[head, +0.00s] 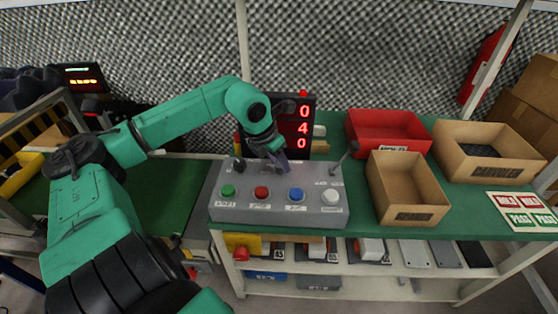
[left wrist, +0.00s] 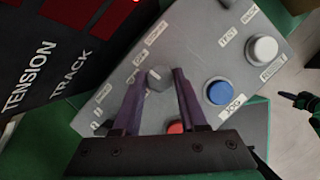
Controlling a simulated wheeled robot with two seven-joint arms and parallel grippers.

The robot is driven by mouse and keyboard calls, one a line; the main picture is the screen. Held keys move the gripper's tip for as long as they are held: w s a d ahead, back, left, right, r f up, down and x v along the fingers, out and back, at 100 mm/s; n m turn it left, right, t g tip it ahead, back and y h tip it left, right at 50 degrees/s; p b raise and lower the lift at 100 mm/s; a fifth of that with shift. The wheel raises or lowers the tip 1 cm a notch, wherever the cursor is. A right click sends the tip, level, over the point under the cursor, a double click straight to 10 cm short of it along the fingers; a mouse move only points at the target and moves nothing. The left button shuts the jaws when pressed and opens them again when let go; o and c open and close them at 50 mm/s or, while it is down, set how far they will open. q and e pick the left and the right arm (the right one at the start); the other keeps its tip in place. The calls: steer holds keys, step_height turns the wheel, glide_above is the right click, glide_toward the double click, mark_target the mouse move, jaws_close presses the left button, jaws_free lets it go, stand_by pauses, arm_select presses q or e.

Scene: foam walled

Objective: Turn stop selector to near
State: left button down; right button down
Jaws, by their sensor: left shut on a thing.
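The grey control box (head: 278,212) stands on the green bench. It has green, red, blue and white buttons along its front. My left gripper (head: 279,161) reaches down onto the top of the box behind the buttons. In the left wrist view, its two purple fingers (left wrist: 158,77) are closed on either side of a round dark grey selector knob (left wrist: 158,79). Small labels stand around this knob, too blurred to read surely. In the head view the fingers hide the knob.
A dark display (head: 296,125) with red digits stands behind the box. A lever (head: 344,158) rises at the box's right end, a black knob (head: 238,164) at its left. A red bin (head: 386,130) and cardboard boxes (head: 408,214) stand to the right.

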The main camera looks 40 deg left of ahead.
arm_select(q)
steer(key=n+y+p, duration=0.1)
steer(key=n, duration=0.1)
steer(key=n+p, duration=0.1)
steer(key=n, duration=0.1)
steer(key=shift+d+r+y+p, duration=0.15)
steer(key=shift+y+p, duration=0.2)
steer(key=shift+y, duration=0.05)
steer(key=shift+n+g+y+p, duration=0.3)
steer(key=shift+n+g+y, duration=0.25)
steer(key=shift+n, duration=1.45)
arm_select(e)
steer(key=s+d+f, duration=0.1)
steer(key=s+f, duration=0.2)
steer(key=s, duration=0.3)
steer(key=shift+d+f, duration=0.25)
steer(key=shift+f, duration=0.15)
arm_select(q)
steer(key=shift+f, duration=0.2)
arm_select(e)
steer(key=shift+s, duration=0.15)
arm_select(q)
steer(key=shift+c, duration=2.2)
jaws_free()
steer(key=shift+d+r, duration=0.1)
